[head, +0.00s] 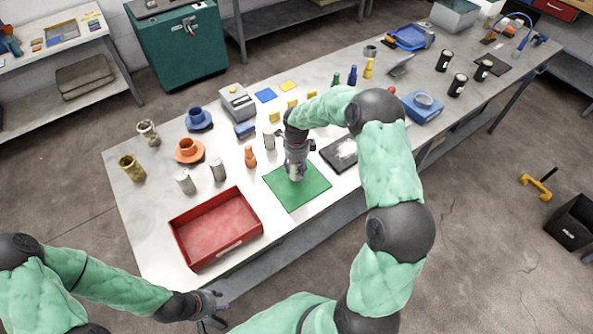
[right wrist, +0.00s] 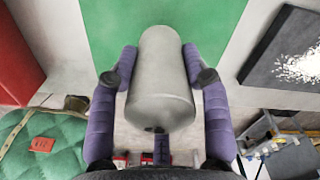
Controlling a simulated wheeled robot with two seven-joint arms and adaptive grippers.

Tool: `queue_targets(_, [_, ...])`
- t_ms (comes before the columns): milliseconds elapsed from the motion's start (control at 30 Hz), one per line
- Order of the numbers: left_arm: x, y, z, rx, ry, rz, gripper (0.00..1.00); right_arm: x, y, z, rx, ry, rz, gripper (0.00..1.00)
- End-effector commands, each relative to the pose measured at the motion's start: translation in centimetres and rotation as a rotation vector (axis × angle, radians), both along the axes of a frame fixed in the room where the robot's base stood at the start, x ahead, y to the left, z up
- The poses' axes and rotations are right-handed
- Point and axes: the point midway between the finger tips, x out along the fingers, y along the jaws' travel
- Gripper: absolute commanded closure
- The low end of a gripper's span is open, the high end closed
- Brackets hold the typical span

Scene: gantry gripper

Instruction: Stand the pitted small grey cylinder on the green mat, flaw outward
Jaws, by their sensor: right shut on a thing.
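My right gripper (head: 296,172) is over the green mat (head: 312,194). In the right wrist view its purple fingers (right wrist: 160,78) are shut on a small grey cylinder (right wrist: 162,65), one finger on each side. A small dark pit shows on the cylinder near its lower end in that view. The green mat (right wrist: 110,25) lies beyond the cylinder there. I cannot tell whether the cylinder touches the mat. My left gripper (head: 210,304) is off the table's front edge, apart from everything; its jaw opening is unclear.
A red tray (head: 258,233) stands left of the mat, and a dark board (head: 334,158) lies to its right. Other grey cylinders (head: 186,182) (head: 217,170) stand behind the tray.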

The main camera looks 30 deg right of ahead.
Motion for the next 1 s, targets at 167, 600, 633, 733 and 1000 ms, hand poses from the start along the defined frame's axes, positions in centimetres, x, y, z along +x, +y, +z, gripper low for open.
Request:
queue_targets(167, [0.0, 0.0, 0.3, 0.000, 0.000, 0.000, 0.60, -0.1, 0.0, -2.3, 0.001, 0.001, -0.001, 1.00])
queue_targets(600, [0.0, 0.0, -0.2, 0.000, 0.000, 0.000, 0.60, -0.1, 0.0, -2.9, 0.001, 0.001, 0.000, 1.00])
queue_targets(633, [0.0, 0.0, -0.1, 0.000, 0.000, 0.000, 0.60, -0.2, 0.1, -2.9, 0.001, 0.003, 0.000, 0.44])
queue_targets(733, [0.0, 0.0, -0.1, 0.000, 0.000, 0.000, 0.60, -0.2, 0.1, -2.8, 0.001, 0.003, 0.000, 0.28])
queue_targets(1000, [0.0, 0.0, -0.1, 0.000, 0.000, 0.000, 0.60, -0.2, 0.1, -2.8, 0.001, 0.003, 0.000, 0.28])
